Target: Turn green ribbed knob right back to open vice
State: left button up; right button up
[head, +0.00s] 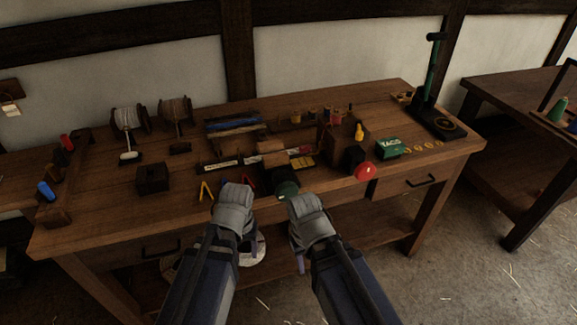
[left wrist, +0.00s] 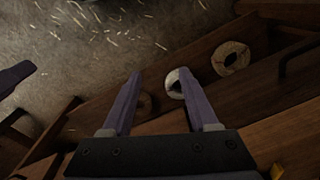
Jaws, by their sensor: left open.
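The green ribbed knob (head: 288,190) sits at the front edge of the workbench, between my two wrists in the head view. The dark vice body behind it is small and partly hard to make out. My left gripper (head: 248,246) hangs in front of the bench, left of the knob and below it. In the left wrist view its two purple fingers (left wrist: 158,80) are apart with nothing between them, and the knob does not show there. My right gripper (head: 298,262) hangs below the knob, mostly hidden by its own wrist. Neither gripper touches the knob.
A red knob (head: 366,171) stands to the right on the bench front. Yellow-handled pliers (head: 206,190) lie left of my left wrist. A green box (head: 388,148) and a dark block (head: 152,178) stand on the bench. Pale rope coils (left wrist: 232,58) lie on the lower shelf.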

pick_arm(q)
notch_tip(320, 180, up, 13)
jog(key=w+a+n+p, duration=0.2)
jog(key=w+n+p, duration=0.1)
jog(key=p, duration=0.8)
notch_tip(320, 180, up, 5)
jog(key=n+p, duration=0.5)
jog(key=n, duration=1.3)
send_over(287, 183)
jog(key=a, duration=0.1)
jog(key=shift+s+r+h, duration=0.1)
jog(key=shift+s+h, duration=0.1)
jog(key=shift+h, duration=0.1)
jog(key=shift+w+d+n, duration=0.15)
jog(key=shift+d+n, duration=0.35)
jog(key=shift+n, duration=0.4)
pick_arm(e)
notch_tip(287, 183, up, 18)
jog(key=shift+r, duration=0.15)
pick_arm(q)
notch_tip(287, 183, down, 8)
jog(key=b, duration=0.8)
jog(key=shift+r, duration=0.1)
pick_arm(e)
notch_tip(287, 183, down, 8)
